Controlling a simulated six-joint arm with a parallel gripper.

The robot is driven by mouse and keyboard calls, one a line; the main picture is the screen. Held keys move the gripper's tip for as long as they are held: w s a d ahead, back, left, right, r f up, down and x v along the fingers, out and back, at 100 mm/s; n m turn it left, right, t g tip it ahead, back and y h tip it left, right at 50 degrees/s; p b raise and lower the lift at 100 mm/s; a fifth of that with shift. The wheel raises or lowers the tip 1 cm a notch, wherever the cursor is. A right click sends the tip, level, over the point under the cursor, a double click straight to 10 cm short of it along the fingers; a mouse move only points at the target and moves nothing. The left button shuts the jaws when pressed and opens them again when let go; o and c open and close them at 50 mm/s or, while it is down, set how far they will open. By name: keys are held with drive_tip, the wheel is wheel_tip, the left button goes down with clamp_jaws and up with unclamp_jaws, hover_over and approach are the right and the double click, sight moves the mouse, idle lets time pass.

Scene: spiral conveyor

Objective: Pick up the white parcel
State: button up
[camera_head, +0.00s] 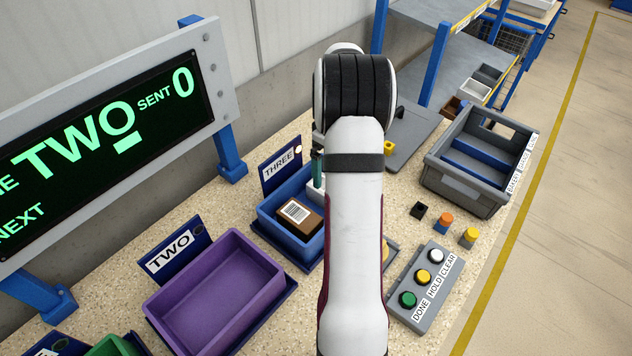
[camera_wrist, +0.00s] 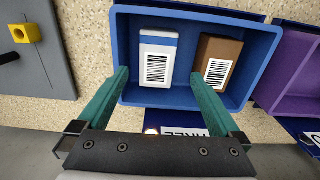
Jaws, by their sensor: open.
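The white parcel (camera_wrist: 157,52) lies in the blue bin (camera_wrist: 190,18), with a barcode label facing up and a blue band near its far end. In the wrist view my gripper (camera_wrist: 158,80) is open, its two green fingers reaching over the near edge of the bin, with the white parcel between and beyond the fingertips. Nothing is held. A brown parcel (camera_wrist: 216,60) with a barcode lies in the same bin, right of the white one, near the right finger. In the head view my arm hides most of the white parcel and the gripper.
A sign THREE (camera_head: 281,169) stands behind the blue bin (camera_head: 306,257). An empty purple bin (camera_head: 272,289) sits left of it. A button panel (camera_head: 424,286) and a grey crate (camera_head: 461,192) stand to the right. A display (camera_head: 110,125) reads TWO, SENT 0.

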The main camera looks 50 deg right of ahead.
drive_tip(key=f, duration=0.9)
drive_tip(key=shift+w+d+f, duration=0.25)
drive_tip(key=shift+f, duration=0.1)
drive_tip(key=shift+r, duration=0.1)
drive_tip(key=c, duration=1.4)
